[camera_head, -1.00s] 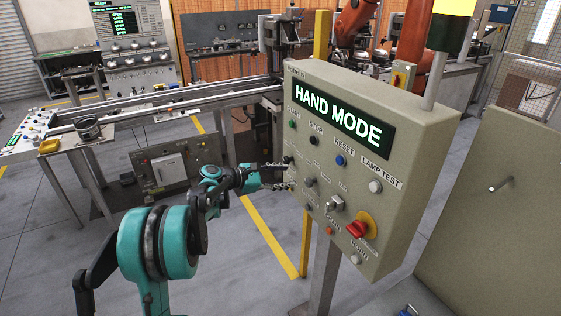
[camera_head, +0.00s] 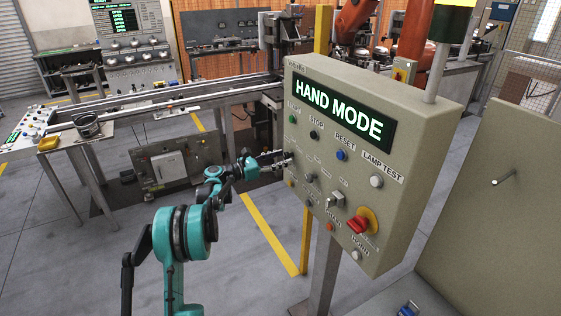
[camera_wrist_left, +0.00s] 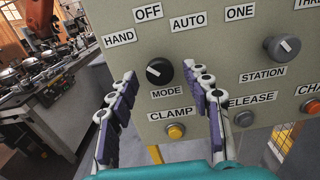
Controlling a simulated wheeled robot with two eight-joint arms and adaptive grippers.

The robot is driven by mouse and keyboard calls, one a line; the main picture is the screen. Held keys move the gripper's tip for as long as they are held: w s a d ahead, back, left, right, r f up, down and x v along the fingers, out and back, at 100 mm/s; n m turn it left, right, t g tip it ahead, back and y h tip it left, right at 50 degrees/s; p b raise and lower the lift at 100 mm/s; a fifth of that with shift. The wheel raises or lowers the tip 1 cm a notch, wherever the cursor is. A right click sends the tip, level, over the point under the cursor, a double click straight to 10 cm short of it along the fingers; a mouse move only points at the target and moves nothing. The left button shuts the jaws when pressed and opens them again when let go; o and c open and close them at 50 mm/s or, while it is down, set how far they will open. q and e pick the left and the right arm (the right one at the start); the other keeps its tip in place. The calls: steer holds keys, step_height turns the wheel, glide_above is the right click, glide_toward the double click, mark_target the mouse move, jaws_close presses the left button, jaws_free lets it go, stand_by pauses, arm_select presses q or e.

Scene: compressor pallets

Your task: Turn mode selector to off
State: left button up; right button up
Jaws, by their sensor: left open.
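The mode selector (camera_wrist_left: 159,71) is a round black knob on the grey-beige control panel (camera_head: 420,170). In the left wrist view its white mark slants toward the upper left, on the side of the HAND label (camera_wrist_left: 119,39). The OFF label (camera_wrist_left: 148,12) is above the knob. My left gripper (camera_head: 282,160) is at the panel's left edge in the head view, where it hides the knob. In the left wrist view its open fingers (camera_wrist_left: 160,73) lie on either side of the knob, with a gap on each side; contact cannot be told. My right gripper is out of view.
The panel's display (camera_head: 341,115) reads HAND MODE. The station knob (camera_wrist_left: 282,48) is right of the mode selector; a yellow clamp button (camera_wrist_left: 175,131) is below it. A yellow post (camera_head: 306,220) stands behind the panel.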

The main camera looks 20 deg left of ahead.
arm_select(q)
jaws_close()
stand_by(0.4)
steer(key=m+p, duration=0.1)
steer(key=m, duration=0.3)
steer(key=shift+w+m, duration=0.1)
steer(key=shift+m, duration=2.2)
